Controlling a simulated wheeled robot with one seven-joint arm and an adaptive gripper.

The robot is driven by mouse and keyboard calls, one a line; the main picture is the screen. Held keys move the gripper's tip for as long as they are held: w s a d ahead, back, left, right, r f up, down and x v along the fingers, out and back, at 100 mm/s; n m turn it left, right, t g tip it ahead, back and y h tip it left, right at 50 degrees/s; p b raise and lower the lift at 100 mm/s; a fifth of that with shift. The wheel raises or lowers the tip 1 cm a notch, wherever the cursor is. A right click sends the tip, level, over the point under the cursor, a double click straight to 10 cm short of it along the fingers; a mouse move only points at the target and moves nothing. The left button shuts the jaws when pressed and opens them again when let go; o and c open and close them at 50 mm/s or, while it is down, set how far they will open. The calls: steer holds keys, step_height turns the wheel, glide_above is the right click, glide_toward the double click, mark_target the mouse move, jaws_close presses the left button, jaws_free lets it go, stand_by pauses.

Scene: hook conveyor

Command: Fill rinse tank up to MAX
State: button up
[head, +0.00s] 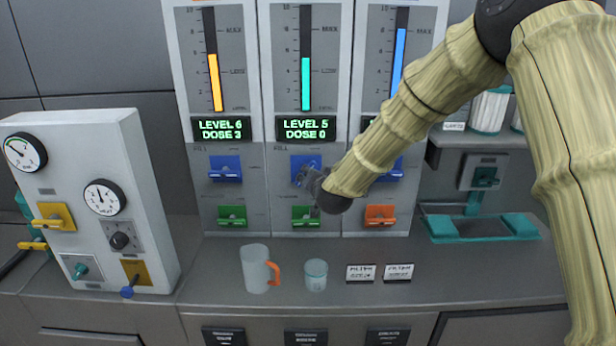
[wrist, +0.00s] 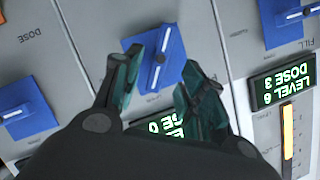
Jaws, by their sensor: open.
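Three tank columns stand at the back. The left column's orange bar (head: 214,82) ends below MAX, with its display (head: 221,128) reading LEVEL 6, DOSE 3. The middle column's teal bar (head: 305,84) also ends below MAX; its display (head: 306,128) reads LEVEL 5, DOSE 0. The right column's blue bar (head: 398,68) reaches about MAX; my arm hides its display. I cannot read which is the rinse tank. My gripper (wrist: 158,88) is open at the middle blue fill lever (wrist: 156,57), with fingers on either side; contact is unclear. The lever also shows in the head view (head: 303,161).
A gauge panel (head: 75,245) with yellow levers stands at left. A mug with an orange handle (head: 255,270) and a small cup (head: 316,275) stand on the counter (head: 225,305). Green (head: 232,215) and orange (head: 380,216) levers sit below the blue ones.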

steer(key=shift+v, duration=2.4)
stand_by(5.2)
